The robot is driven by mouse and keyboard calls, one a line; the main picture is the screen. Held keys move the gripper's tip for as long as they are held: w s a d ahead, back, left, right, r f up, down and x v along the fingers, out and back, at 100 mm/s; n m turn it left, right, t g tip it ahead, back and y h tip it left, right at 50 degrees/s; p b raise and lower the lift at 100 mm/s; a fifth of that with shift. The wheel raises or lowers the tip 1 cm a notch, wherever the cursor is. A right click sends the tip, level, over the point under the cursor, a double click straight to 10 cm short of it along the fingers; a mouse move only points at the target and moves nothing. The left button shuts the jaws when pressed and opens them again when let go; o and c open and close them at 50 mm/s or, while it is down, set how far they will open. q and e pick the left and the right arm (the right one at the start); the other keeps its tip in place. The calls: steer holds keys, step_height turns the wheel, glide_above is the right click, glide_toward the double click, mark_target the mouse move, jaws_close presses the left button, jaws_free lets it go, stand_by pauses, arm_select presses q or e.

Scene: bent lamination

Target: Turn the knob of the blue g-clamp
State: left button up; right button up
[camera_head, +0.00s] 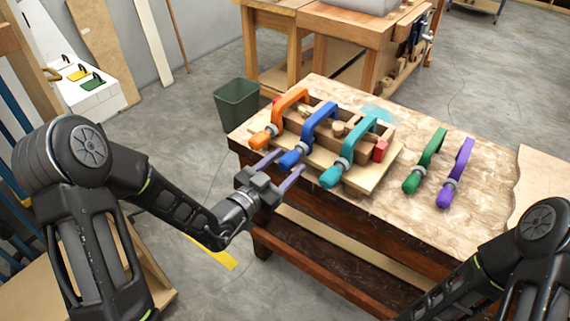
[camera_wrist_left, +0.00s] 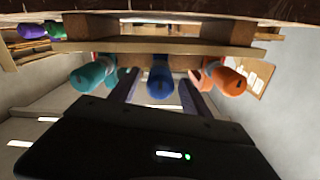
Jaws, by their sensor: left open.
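The blue g-clamp (camera_head: 321,122) sits on the wooden form on the workbench, between an orange clamp (camera_head: 290,98) and a teal clamp (camera_head: 362,140). Its blue knob (camera_head: 289,159) points toward the bench's front edge. My left gripper (camera_head: 280,171) is open, its two purple-grey fingers reaching toward the blue knob. In the left wrist view the blue knob (camera_wrist_left: 159,82) shows between the two fingers, beyond the gripper body; I cannot tell whether they touch it. My right arm (camera_head: 520,265) shows at the lower right, its gripper outside the frame.
The orange knob (camera_head: 262,138) and teal knob (camera_head: 331,177) stand close on either side of the blue one. A green clamp (camera_head: 425,160) and a purple clamp (camera_head: 455,173) lie to the right on the workbench (camera_head: 485,205). A dark green bin (camera_head: 237,103) stands behind the bench's left end.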

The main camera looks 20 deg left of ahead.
arm_select(q)
steer(key=shift+c, duration=0.5)
jaws_close()
